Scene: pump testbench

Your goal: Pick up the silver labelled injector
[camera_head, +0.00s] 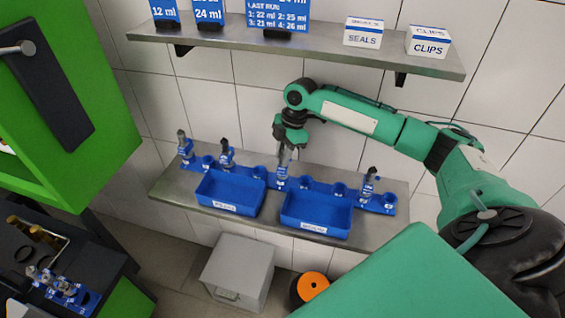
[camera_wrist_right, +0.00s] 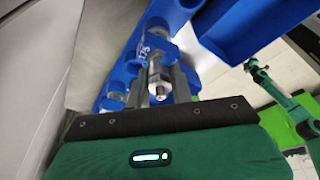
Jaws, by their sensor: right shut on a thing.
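My right gripper (camera_head: 285,150) is over the blue rack on the bench, its fingers pointing down. It is shut on a silver injector (camera_head: 284,160), which stands upright at the middle of the rack (camera_head: 308,185). In the right wrist view the injector (camera_wrist_right: 157,84) is between the two grey fingers, with the blue rack behind it. I cannot tell whether its lower end is still seated. Other injectors with dark tops stand in the rack: two to the left (camera_head: 185,150) (camera_head: 226,156) and one to the right (camera_head: 369,186). A green arm in the right wrist view looks like my left; its jaws are unclear.
Two blue bins, left (camera_head: 226,208) and right (camera_head: 315,228), stand in front of the rack. A shelf (camera_head: 330,57) with boxes and signs is above. A green cabinet (camera_head: 100,60) is at left, with a dark worktop below. A grey box (camera_head: 238,268) is under the bench.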

